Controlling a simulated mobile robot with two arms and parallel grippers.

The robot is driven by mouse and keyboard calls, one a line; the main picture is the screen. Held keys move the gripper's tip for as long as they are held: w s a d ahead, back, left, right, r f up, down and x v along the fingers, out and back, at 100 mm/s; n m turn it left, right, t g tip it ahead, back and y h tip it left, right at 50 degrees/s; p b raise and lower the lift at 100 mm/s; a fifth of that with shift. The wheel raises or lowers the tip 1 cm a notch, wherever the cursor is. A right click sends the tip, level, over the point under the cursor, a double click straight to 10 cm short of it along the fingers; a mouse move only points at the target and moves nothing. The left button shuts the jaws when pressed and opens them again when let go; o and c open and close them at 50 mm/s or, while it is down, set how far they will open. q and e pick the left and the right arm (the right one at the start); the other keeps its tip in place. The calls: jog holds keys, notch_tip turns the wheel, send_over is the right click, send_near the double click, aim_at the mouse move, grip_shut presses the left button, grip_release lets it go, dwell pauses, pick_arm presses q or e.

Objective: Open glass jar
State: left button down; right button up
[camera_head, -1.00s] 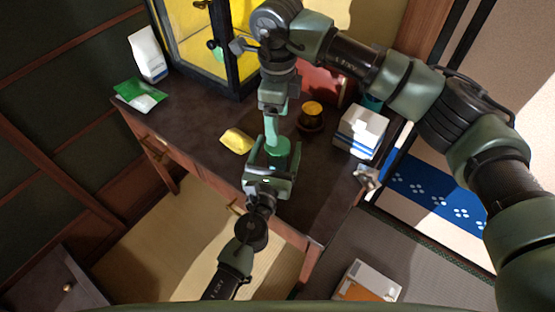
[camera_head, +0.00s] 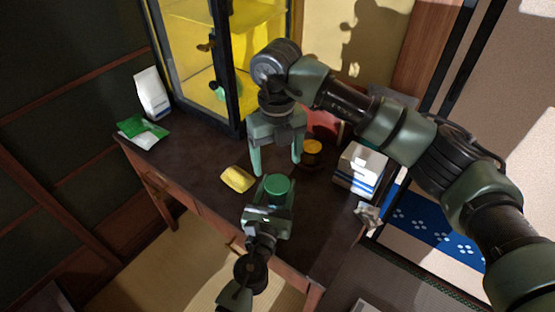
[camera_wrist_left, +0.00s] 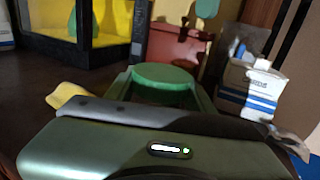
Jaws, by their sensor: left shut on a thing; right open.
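The glass jar shows mostly as its round green lid (camera_head: 278,186), which sits on top; the lid also shows in the left wrist view (camera_wrist_left: 163,77). The jar's body is largely hidden below the lid and by my gripper. My left gripper (camera_head: 270,203) reaches in from the front edge of the desk and is shut around the jar below the lid. My right gripper (camera_head: 277,165) hangs above and just behind the jar, fingers pointing down, open and empty. Its fingers are spread apart and seem clear of the lid.
A glass-fronted cabinet (camera_head: 240,60), white bag (camera_head: 151,93) and green packet (camera_head: 142,131) stand at back left.

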aim_at(278, 184)
jog(key=m, duration=0.7)
jog(key=shift+m, duration=0.4)
jog(key=m, duration=0.4)
jog(key=shift+m, duration=0.3)
jog(key=m, duration=1.2)
jog(key=shift+m, duration=0.3)
jog(key=shift+f+m, duration=0.3)
jog(key=shift+f, duration=3.75)
jog(key=c, duration=1.5)
jog(key=shift+o, duration=0.2)
jog(key=shift+n, duration=1.7)
